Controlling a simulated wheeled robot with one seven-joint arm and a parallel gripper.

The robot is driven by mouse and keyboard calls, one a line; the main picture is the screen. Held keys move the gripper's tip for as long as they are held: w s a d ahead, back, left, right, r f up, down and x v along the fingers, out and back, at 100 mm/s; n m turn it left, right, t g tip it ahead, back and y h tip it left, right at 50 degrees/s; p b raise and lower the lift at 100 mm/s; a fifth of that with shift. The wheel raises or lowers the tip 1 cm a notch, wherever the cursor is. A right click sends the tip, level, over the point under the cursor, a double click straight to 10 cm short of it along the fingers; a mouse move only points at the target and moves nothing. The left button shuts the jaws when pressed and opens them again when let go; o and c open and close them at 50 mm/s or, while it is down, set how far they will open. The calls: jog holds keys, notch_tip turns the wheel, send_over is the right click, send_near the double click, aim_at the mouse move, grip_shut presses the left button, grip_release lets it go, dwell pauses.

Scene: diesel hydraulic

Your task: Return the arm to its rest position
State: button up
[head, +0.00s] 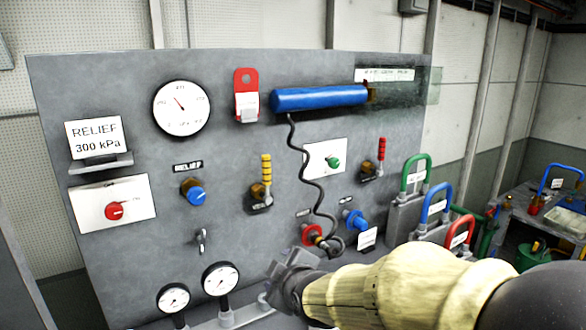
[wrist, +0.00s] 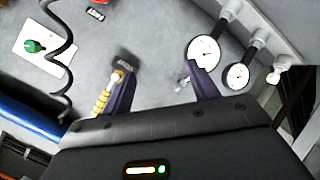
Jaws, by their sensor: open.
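My arm (head: 400,285) reaches in from the lower right of the head view, in front of the grey panel (head: 120,230). My gripper (head: 285,278) is at the panel's lower middle, below the red fitting and the coiled black hose. In the wrist view my gripper (wrist: 161,72) has its two purple fingers spread apart with nothing held between them. A yellow-banded lever (wrist: 102,102) shows beside the left finger, and a small metal hook (wrist: 183,82) beside the right one. Whether the fingers touch the panel, I cannot tell.
A blue cylinder (head: 320,98) with the coiled hose (head: 305,165) hangs above my gripper. Two gauges (head: 220,277) stand at lower left. A bench (head: 545,215) is at far right.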

jog(key=s+d+f+m+g+h+p, duration=0.2)
jog(key=s+d+f+m+g, duration=0.2)
jog(key=s+d+m, duration=0.3)
jog(key=s+d+f+m+g+h+p, duration=0.2)
jog(key=s+d+f+m+g, duration=0.3)
jog(key=d, duration=0.6)
jog(key=s+f+m, duration=0.1)
jog(key=s+m, duration=0.1)
jog(key=s, duration=0.1)
jog(key=shift+s+d+f, duration=0.3)
jog(key=shift+s, duration=0.05)
dwell(0.8)
jog(key=shift+c, duration=0.2)
dwell(0.5)
